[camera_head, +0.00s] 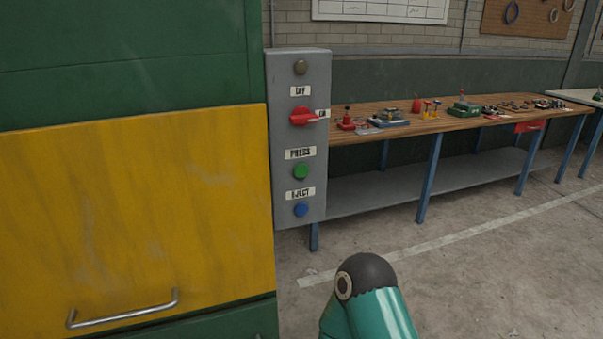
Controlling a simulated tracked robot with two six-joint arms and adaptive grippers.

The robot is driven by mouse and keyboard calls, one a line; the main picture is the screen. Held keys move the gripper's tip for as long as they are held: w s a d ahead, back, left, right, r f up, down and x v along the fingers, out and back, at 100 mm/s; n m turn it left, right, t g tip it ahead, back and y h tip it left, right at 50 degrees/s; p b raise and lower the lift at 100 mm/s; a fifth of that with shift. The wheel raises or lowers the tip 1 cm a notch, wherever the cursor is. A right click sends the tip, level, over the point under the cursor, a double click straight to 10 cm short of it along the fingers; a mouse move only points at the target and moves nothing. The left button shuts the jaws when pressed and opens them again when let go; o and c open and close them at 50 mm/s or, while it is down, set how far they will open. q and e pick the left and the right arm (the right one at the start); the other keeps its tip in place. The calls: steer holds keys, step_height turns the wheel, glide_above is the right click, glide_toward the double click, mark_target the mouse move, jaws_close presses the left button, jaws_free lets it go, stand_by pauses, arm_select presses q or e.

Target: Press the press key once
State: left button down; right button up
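A grey control box (284,135) is fixed at the right edge of a green and yellow machine. Under the label PRESS sits a round green key (301,171). Above it is a red rotary knob (303,116), its pointer turned to the right toward a small label. Below the green key is a blue button (301,210) under a label that seems to read EJECT. A dull brown round lamp or button (300,67) is at the top of the box. Neither gripper is in view. A teal and dark grey link of mine shows at the bottom centre, apart from the box.
The machine's yellow door (140,215) with a metal handle (124,309) fills the left. A wooden-topped workbench (440,122) with blue legs and several small items runs along the back wall. The concrete floor (480,270) at the right is clear.

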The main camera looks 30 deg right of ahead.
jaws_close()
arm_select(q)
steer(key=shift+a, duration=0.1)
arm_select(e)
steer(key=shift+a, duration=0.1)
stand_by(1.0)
